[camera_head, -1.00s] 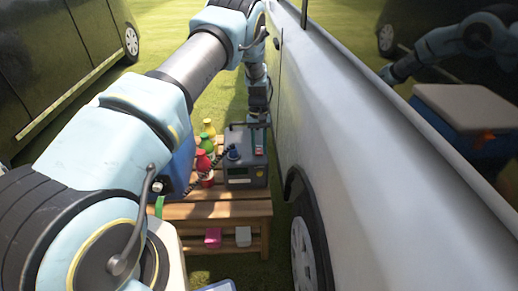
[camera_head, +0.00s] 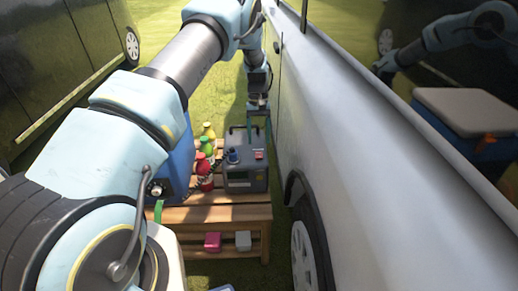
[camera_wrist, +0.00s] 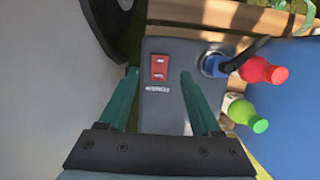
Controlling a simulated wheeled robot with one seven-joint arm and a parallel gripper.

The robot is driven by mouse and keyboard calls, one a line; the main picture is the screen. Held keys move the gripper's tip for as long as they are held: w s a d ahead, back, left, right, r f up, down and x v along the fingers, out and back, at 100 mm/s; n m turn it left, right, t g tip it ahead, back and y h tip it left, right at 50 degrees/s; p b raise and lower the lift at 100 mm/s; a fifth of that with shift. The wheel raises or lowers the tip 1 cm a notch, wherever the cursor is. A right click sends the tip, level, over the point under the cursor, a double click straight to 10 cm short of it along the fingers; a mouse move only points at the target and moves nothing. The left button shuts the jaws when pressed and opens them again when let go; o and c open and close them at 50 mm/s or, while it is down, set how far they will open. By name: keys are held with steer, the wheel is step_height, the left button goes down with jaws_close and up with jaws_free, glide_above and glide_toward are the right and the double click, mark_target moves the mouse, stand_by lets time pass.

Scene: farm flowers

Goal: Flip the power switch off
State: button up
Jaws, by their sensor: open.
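The red power switch (camera_wrist: 160,68) sits on top of a dark grey power box (camera_wrist: 165,110), beside white lettering. In the head view the switch (camera_head: 259,155) is a small red patch on the top right of the box (camera_head: 246,178). My gripper (camera_wrist: 159,73) is open and empty, its two green fingers on either side of the switch in the wrist picture. In the head view my gripper (camera_head: 259,122) is behind and above the box, apart from the switch. I cannot tell which way the switch is set.
A blue plug (camera_wrist: 212,65) with a dark cable is in the box near the switch. Bottles with red (camera_head: 203,163) and green caps and a blue box (camera_head: 178,165) stand to the left on the wooden bench (camera_head: 225,212). The white vehicle (camera_head: 375,170) is close on the right.

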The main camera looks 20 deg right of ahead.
steer(key=shift+v, duration=2.6)
steer(key=s+a+r+n+t+h+p, duration=0.15)
steer(key=a+r+p, duration=0.35)
steer(key=a+r, duration=1.25)
steer(key=s+a+r+t+p, duration=0.1)
steer(key=s+a+r+p, duration=0.1)
steer(key=s+a, duration=0.6)
steer(key=s+a+r+t+p, duration=0.2)
steer(key=s+a+r, duration=0.3)
steer(key=s+a, duration=0.4)
steer(key=shift+s+a+n, duration=0.15)
steer(key=shift+s+n, duration=0.3)
steer(key=shift+s, duration=0.15)
